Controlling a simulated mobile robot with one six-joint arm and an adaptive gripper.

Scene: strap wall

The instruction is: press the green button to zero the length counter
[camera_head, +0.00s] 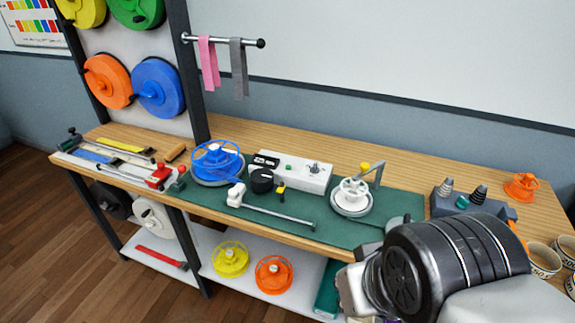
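A white counter box (306,180) sits on the green mat toward the back of the bench. It has a dark display (266,161) at its left end, a small green button (289,167) near the middle of its top, and a knob (315,168) on the right. The button looks uncovered. My arm comes in from the lower right, with a big black joint in front of the bench's right part. My gripper's fingers cannot be made out; they are outside the picture or hidden behind the arm. Nothing of mine touches the box.
A blue reel (217,160) stands left of the box and a white winder with a crank (351,195) right of it. A grey block with cones (490,208) stands further right. The green mat (330,233) has bare room in front.

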